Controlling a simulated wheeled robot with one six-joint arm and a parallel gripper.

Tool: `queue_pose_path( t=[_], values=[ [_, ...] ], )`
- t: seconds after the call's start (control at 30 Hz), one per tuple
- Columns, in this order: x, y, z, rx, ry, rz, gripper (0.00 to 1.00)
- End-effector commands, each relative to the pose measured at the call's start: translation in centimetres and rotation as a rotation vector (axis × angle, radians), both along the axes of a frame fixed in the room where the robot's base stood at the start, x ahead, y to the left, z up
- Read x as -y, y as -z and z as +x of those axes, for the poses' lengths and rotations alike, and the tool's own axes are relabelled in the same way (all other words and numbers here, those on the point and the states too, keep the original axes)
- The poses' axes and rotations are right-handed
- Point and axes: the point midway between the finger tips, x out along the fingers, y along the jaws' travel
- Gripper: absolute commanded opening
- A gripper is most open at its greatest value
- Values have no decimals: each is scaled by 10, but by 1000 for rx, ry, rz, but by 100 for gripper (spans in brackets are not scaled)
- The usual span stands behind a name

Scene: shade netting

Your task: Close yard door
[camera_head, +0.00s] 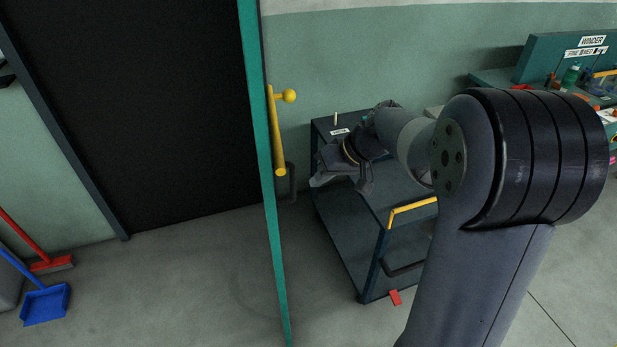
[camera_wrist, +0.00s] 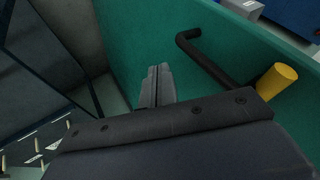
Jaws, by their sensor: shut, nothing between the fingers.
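The green yard door (camera_head: 262,130) stands open, seen nearly edge-on in the head view, beside a dark doorway (camera_head: 140,110). A yellow handle (camera_head: 278,135) with a ball knob is on its right side, and a black pull handle (camera_head: 291,182) shows just below. In the wrist view the green door face (camera_wrist: 140,35) fills the upper middle, with the black handle (camera_wrist: 205,58) and the yellow handle's end (camera_wrist: 278,80) to the right of my fingers. My gripper (camera_head: 316,182) is shut and empty, right of the door; its fingertips also show in the wrist view (camera_wrist: 159,72). Contact with the door cannot be told.
A dark cart (camera_head: 340,235) with a yellow handle (camera_head: 412,211) stands below and behind my arm. A workbench (camera_head: 500,80) with small items is at the right. A red broom (camera_head: 52,263) and a blue dustpan (camera_head: 45,304) are at the left.

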Motion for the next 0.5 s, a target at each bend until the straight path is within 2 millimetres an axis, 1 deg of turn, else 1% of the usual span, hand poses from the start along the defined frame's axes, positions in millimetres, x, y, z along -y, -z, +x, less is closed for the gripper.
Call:
queue_pose_path(
  t=[0.03, 0.2, 0.3, 0.5],
  values=[
    [-9, -5, -4, 2, -6, -1, 0],
    [-24, -4, -8, 3, -2, -1, 0],
    [-27, -3, -9, 2, -1, -1, 0],
    [-28, -2, -9, 3, 0, 0, 0]
  ],
)
